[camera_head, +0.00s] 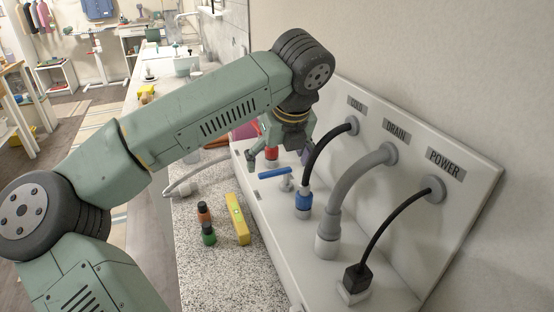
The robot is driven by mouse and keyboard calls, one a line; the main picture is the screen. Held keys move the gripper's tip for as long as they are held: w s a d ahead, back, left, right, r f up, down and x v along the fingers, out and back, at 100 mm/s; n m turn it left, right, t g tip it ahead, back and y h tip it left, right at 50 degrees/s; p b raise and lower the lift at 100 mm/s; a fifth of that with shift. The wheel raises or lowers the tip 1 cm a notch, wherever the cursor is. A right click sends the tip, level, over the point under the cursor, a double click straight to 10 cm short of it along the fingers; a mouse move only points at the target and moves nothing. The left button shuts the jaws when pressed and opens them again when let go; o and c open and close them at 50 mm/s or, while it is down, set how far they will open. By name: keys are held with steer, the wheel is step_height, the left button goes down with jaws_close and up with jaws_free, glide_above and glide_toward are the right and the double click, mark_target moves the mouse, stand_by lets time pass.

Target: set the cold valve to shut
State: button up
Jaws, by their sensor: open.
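The cold valve's blue lever handle (275,173) sits on a white stem, left of the blue hose fitting (303,198). A black hose runs from that fitting up to the panel under the COLD label (356,103). The lever lies roughly crosswise in the picture, pointing left from its stem. My gripper (278,160) points down with its fingers spread, just behind and above the lever. No contact with the lever can be made out. A red fitting (271,153) shows between the fingers, partly hidden by them.
The white panel (470,195) also carries a thick grey DRAIN hose (345,195) and a black POWER plug (357,279), right of the lever.

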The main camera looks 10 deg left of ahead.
steer(key=shift+x, duration=1.3)
steer(key=shift+c, duration=0.4)
steer(key=c, duration=1.1)
